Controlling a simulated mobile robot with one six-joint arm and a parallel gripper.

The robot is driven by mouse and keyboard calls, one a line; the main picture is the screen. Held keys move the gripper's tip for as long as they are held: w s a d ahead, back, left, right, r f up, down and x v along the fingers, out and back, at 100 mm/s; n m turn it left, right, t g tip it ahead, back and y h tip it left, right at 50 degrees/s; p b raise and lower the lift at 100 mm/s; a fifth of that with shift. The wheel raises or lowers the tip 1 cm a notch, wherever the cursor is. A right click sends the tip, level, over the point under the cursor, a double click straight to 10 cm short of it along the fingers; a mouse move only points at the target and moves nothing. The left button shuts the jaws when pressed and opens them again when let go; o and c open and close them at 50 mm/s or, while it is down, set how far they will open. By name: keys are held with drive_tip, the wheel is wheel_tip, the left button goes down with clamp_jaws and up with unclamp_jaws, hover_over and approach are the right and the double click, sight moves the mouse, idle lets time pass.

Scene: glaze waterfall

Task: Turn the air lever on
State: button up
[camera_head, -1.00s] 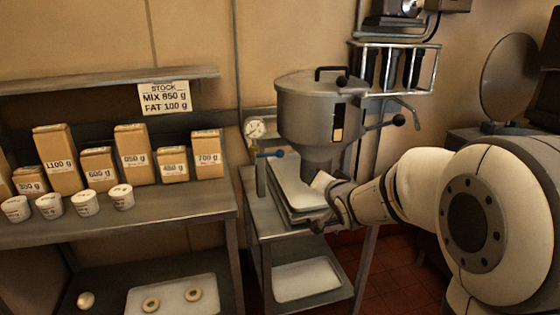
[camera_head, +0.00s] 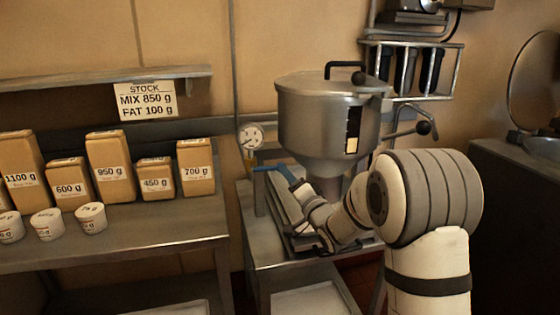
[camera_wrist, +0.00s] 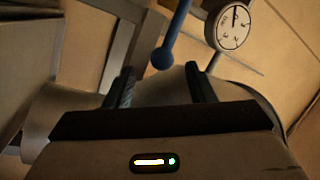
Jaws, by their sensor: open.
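The air lever (camera_head: 270,168) is a blue bar with a round knob, beside the dial gauge (camera_head: 251,137) left of the metal hopper. In the head view it runs roughly sideways towards my gripper (camera_head: 298,188), which is at the knob end. In the wrist view the lever (camera_wrist: 175,35) comes down from the top, and its blue ball knob lies just beyond and between my two dark fingertips (camera_wrist: 160,80). My gripper is open with nothing held. I cannot tell whether a finger touches the knob. The gauge (camera_wrist: 232,25) also shows in the wrist view.
The grey hopper (camera_head: 328,125) stands close behind and right of my gripper, above a metal stand. The left table (camera_head: 130,245) holds paper bags (camera_head: 108,165) and white tubs (camera_head: 91,217). A sign (camera_head: 147,101) hangs from the shelf.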

sight(268, 167)
drive_tip(key=x, duration=0.8)
drive_tip(key=shift+p, duration=0.35)
drive_tip(key=shift+r, duration=0.15)
clamp_jaws()
drive_tip(key=shift+d, duration=0.1)
